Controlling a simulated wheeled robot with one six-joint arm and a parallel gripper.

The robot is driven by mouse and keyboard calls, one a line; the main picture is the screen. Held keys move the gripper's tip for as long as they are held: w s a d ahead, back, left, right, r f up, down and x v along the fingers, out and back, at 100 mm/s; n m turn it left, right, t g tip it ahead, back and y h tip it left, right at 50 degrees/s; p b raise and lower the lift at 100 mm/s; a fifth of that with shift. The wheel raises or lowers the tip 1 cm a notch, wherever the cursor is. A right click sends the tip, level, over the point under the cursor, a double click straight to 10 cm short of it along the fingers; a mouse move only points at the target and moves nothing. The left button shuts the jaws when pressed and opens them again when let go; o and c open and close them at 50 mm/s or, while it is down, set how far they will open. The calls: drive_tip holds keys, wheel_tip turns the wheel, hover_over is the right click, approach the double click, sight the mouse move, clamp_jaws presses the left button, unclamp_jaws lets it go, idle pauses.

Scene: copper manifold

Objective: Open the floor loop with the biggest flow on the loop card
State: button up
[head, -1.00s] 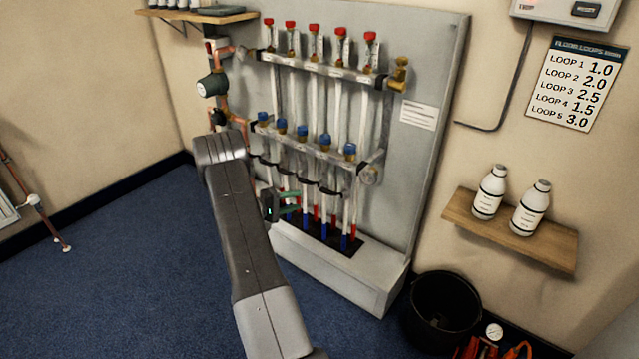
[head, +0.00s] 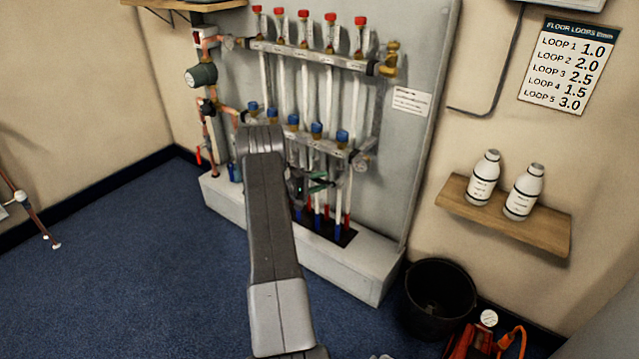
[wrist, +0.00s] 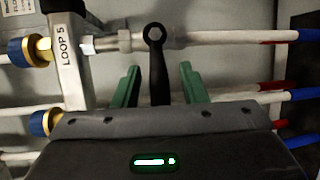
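The loop card (head: 563,65) on the right wall reads LOOP 1 1.0, LOOP 2 2.0, LOOP 3 2.5, LOOP 4 1.5 and LOOP 5 3.0, so loop 5 has the biggest number. In the wrist view a bar end carries the label LOOP 5 (wrist: 66,45). Beside it, a black lever (wrist: 154,52) with a ring end sits on the white loop pipe (wrist: 225,38) and points across it. My gripper (wrist: 160,82) is open, its green fingers on either side of the lever with gaps visible. In the head view my gripper (head: 320,182) is at the manifold's lower bar (head: 300,137), partly hidden by my arm.
The upper bar (head: 310,55) has several red-capped flow meters. A grey plinth (head: 370,275) runs below the pipes. A black bucket (head: 440,300) and an orange tool bag (head: 490,342) stand at right, under a shelf (head: 540,230) with two white bottles.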

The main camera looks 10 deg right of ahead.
drive_tip(key=shift+d, duration=0.1)
clamp_jaws()
drive_tip(key=shift+f, duration=0.15)
drive_tip(key=f+n+b, duration=0.1)
drive_tip(key=b, duration=0.2)
drive_tip(key=shift+f+n+h+b, duration=0.15)
drive_tip(key=shift+n+h+b, duration=0.15)
drive_tip(key=shift+n+h, duration=0.1)
drive_tip(key=shift+s+d+f+n+t+h+b, duration=0.25)
drive_tip(key=shift+s+d+f+n+t+b, duration=0.65)
drive_tip(key=shift+n, duration=2.15)
drive_tip(key=shift+s+d+f+n+t+h+b, duration=0.25)
drive_tip(key=shift+n+t+b, duration=1.2)
drive_tip(key=shift+n, duration=1.65)
drive_tip(key=shift+s+d+f+n+t+h+b, duration=0.4)
drive_tip(key=shift+n+t+b, duration=0.8)
drive_tip(key=shift+n, duration=1.85)
